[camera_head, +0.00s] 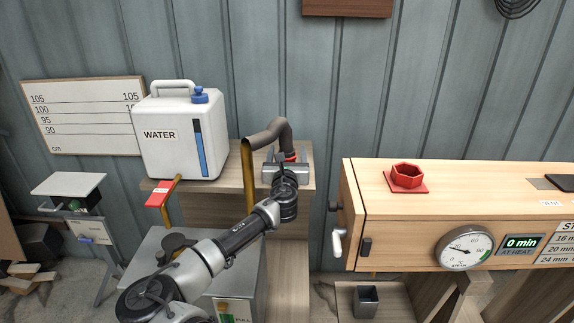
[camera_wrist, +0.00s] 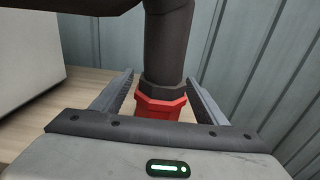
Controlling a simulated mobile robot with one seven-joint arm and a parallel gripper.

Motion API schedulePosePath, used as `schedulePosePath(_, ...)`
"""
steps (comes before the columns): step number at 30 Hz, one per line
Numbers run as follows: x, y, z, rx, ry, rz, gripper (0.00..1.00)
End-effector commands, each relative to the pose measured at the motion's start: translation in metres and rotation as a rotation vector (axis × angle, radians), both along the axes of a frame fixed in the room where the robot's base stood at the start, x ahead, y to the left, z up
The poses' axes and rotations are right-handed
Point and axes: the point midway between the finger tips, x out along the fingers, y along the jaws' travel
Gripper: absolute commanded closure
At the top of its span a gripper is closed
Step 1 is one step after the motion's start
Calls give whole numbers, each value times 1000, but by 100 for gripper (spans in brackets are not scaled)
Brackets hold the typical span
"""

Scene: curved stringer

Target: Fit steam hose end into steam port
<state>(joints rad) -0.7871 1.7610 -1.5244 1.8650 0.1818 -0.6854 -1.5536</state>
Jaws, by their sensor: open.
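The steam hose (camera_head: 268,134) is dark grey and arches from a brass pipe over to its red end (camera_head: 290,156), which points down above a wooden shelf beside the water can. In the wrist view the red hexagonal hose end (camera_wrist: 161,108) has a dark collar above it and stands between my two fingers. My gripper (camera_head: 288,165) is open, with its fingers (camera_wrist: 161,98) on either side of the end and a visible gap at each side. The steam port (camera_head: 408,176) is a red hexagonal socket on top of the wooden steam box, to the right.
The white water can (camera_head: 178,135) stands close left of the hose. The wooden steam box (camera_head: 460,190) carries a gauge (camera_head: 465,249) and a timer display (camera_head: 521,244). A gap separates the shelf from the box. A metal wall stands close behind.

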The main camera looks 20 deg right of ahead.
Motion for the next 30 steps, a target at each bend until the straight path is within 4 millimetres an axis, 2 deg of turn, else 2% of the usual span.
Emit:
schedulePosePath(3, 8, -3, 0, 1, 0, 0, 33)
schedulePosePath(10, 8, -3, 0, 0, 0, 0, 35)
schedulePosePath(18, 8, -3, 0, 0, 0, 0, 80)
schedulePosePath(26, 8, -3, 4, 1, -1, 0, 81)
schedulePosePath(30, 8, -3, 22, 2, -4, -1, 81)
